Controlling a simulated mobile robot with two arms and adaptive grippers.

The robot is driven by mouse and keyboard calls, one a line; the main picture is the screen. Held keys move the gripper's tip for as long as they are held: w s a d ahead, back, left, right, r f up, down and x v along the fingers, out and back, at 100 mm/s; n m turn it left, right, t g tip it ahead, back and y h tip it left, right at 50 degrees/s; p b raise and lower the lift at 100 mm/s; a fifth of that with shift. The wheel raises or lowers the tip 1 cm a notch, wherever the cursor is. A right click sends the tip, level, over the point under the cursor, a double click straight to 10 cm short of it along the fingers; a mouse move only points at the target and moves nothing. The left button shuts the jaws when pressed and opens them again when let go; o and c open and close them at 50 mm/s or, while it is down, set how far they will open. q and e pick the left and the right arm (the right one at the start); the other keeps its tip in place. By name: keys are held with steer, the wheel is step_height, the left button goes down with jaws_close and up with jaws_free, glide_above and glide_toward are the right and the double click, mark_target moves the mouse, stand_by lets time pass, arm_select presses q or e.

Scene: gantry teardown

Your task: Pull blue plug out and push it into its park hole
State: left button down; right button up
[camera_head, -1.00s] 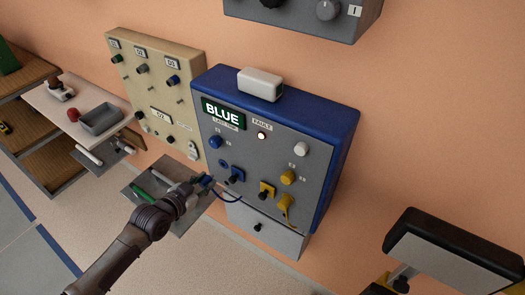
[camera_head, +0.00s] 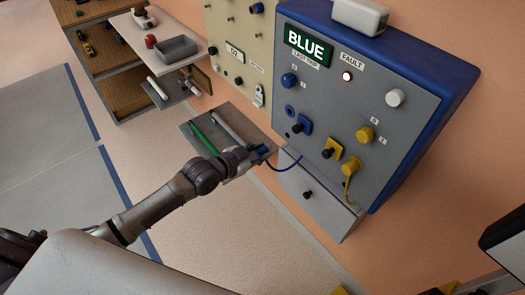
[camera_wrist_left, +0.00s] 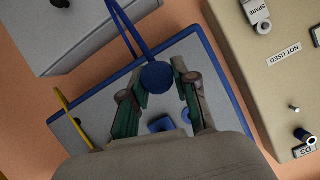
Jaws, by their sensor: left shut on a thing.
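My left gripper (camera_head: 262,152) is shut on the blue plug (camera_wrist_left: 156,77), whose round blue end shows between the fingertips in the left wrist view. A blue cable (camera_head: 288,167) loops from it towards the panel. The gripper is left of and apart from the grey panel (camera_head: 380,165) with the blue rim. On the panel, a blue ring (camera_head: 289,110) sits above a blue square plate (camera_head: 305,127) with a dark knob. The ring and plate also show in the left wrist view. Which opening is the park hole I cannot tell. My right gripper is out of view.
A yellow plug (camera_head: 351,165) with a cable and a yellow plate (camera_head: 332,149) share the panel. A grey box (camera_head: 318,200) juts out below. A tray (camera_head: 205,125) with a green stick is beside my arm. A beige panel (camera_head: 240,45) stands behind left.

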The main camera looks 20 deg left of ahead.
mark_target(288, 136)
arm_select(q)
steer(key=shift+r, duration=0.1)
stand_by(0.3)
steer(key=shift+w, duration=0.1)
steer(key=shift+w+d+b, duration=0.25)
steer(key=shift+w+d, duration=0.55)
steer(key=shift+w, duration=0.3)
steer(key=shift+w+d+b, duration=0.25)
steer(key=shift+w+d, duration=0.5)
steer(key=shift+w, duration=0.35)
steer(key=shift+w+d, duration=0.45)
steer(key=shift+w, duration=0.3)
steer(key=shift+s, duration=0.15)
steer(key=shift+b, duration=0.3)
